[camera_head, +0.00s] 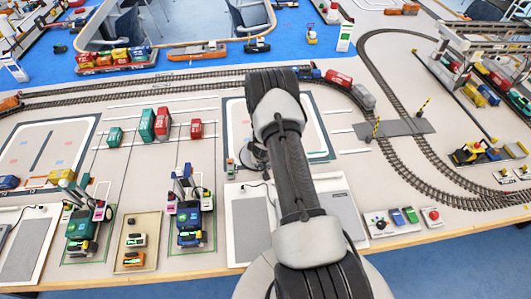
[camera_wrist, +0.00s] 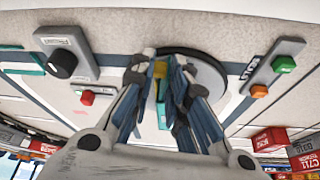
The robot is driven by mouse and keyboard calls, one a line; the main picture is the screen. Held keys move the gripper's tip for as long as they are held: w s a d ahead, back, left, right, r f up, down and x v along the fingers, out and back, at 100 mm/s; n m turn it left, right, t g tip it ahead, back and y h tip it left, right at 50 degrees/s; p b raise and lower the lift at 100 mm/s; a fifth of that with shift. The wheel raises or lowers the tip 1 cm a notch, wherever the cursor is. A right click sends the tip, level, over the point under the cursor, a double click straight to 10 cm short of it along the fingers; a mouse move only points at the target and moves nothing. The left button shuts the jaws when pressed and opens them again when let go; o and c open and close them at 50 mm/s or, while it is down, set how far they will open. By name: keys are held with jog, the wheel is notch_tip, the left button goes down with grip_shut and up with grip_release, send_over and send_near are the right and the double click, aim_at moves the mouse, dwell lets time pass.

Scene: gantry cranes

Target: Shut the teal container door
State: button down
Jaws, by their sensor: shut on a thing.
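In the wrist view my gripper (camera_wrist: 162,75) has its fingers close together around a narrow teal piece (camera_wrist: 162,113) with a yellow part (camera_wrist: 160,69) at the tips. The fingers hide most of the teal piece, so I cannot tell whether it is the container door, or how far open a door stands. A grey round disc (camera_wrist: 212,72) lies behind the fingertips. In the head view my arm covers most of that spot, and the gripper is largely hidden. A small teal container (camera_head: 115,136) stands apart to the left; no open door shows on it.
In the wrist view, a box with a black knob (camera_wrist: 65,52) is left of the fingers, and a box with green and orange buttons (camera_wrist: 272,68) is right. In the head view, a green container (camera_head: 148,125), a red container (camera_head: 196,128) and a blue crane (camera_head: 189,218) stand left of my arm.

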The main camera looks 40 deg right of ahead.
jog(key=shift+w+a+r+m+h+p, duration=0.25)
jog(key=shift+m+p, duration=0.55)
jog(key=shift+p, duration=1.3)
jog(key=shift+w+a+f+m+g+h, duration=0.15)
jog(key=shift+f+m+g+h, duration=0.2)
jog(key=shift+m, duration=0.35)
jog(key=shift+a+r+m+g, duration=0.1)
jog(key=shift+m+g, duration=0.15)
jog(key=shift+m, duration=0.05)
jog(key=c, duration=1.6)
grip_release()
jog(key=shift+r, duration=0.1)
jog(key=shift+d+n, duration=0.25)
jog(key=shift+n, duration=0.35)
jog(key=b, duration=0.1)
jog(key=n+t+b, duration=0.1)
jog(key=b, duration=0.1)
jog(key=shift+s+d+f+y, duration=0.2)
jog(key=shift+f+y, duration=0.1)
jog(key=shift+y, duration=0.1)
jog(key=n+b, duration=0.1)
jog(key=b, duration=0.2)
jog(key=shift+s+d+b, duration=0.1)
jog(key=shift+d+b, duration=0.05)
jog(key=shift+b, duration=0.25)
